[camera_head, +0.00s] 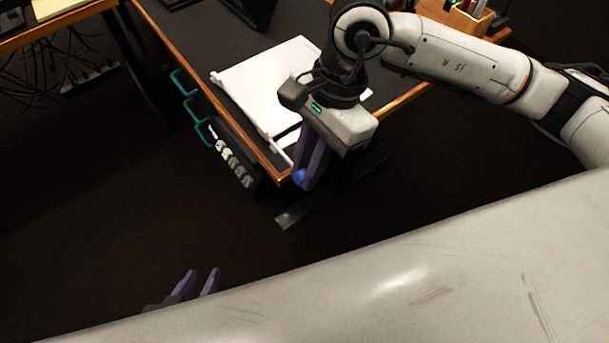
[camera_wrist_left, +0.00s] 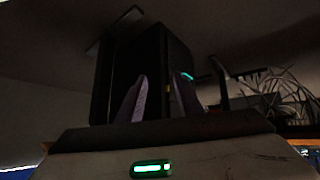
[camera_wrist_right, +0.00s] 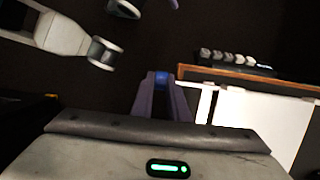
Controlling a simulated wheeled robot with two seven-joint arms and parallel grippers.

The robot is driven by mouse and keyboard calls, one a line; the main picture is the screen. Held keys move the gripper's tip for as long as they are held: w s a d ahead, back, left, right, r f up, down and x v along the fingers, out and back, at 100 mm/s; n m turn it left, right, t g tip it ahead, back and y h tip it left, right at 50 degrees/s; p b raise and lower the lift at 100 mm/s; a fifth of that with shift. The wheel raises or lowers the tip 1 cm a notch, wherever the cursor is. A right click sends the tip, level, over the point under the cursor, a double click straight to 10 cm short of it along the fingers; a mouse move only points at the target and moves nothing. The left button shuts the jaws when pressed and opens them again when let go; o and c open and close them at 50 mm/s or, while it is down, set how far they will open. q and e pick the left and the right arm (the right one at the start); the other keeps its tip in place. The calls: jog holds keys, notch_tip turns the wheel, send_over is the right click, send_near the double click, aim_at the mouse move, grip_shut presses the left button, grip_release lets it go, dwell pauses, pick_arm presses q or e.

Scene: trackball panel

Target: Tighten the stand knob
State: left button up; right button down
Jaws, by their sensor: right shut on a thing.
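The blue knob (camera_head: 299,177) shows at the front corner of the desk, between the fingertips of my right gripper (camera_head: 303,175). In the right wrist view the blue knob (camera_wrist_right: 161,77) sits between the purple fingertips, which are shut on it. A white panel or stand (camera_head: 262,82) lies on the desk beside the knob; how the knob joins it is hidden. It also shows in the right wrist view (camera_wrist_right: 250,120). My left gripper (camera_head: 197,275) is low at the bottom left of the head view, open and empty, its fingers apart in the left wrist view too (camera_wrist_left: 163,90).
The wood-edged desk (camera_head: 181,52) has teal handles (camera_head: 190,107) and a row of grey and white parts (camera_head: 232,163) along its left side. A pen holder (camera_head: 468,18) stands at the back right. The dark floor (camera_head: 110,220) at the left is clear.

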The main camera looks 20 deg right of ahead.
jog(key=y+b, duration=0.1)
jog(key=f+b, duration=0.1)
jog(key=b, duration=0.1)
jog(key=shift+w+d+y, duration=0.15)
jog(key=shift+d+y, duration=0.1)
jog(key=shift+y, duration=0.15)
jog(key=shift+f+g+y+b, duration=0.1)
jog(key=shift+g+y+b, duration=0.3)
jog(key=shift+b, duration=0.35)
pick_arm(q)
jog(key=w+d+f+g+h+b, duration=0.1)
jog(key=d+f+b, duration=0.2)
jog(key=f+b, duration=0.5)
jog(key=shift+d+m+b, duration=0.2)
jog(key=shift+m+b, duration=0.1)
jog(key=shift+b, duration=0.05)
pick_arm(e)
jog(key=shift+w+d+g+y, duration=0.15)
jog(key=shift+g+y, duration=0.35)
jog(key=shift+y, duration=0.8)
jog(key=shift+s+d+g+y, duration=0.15)
jog(key=shift+g+y, duration=0.35)
jog(key=shift+y, duration=0.8)
pick_arm(q)
jog(key=shift+w, duration=0.1)
pick_arm(e)
jog(key=shift+w, duration=0.1)
jog(key=c, duration=1.7)
grip_release()
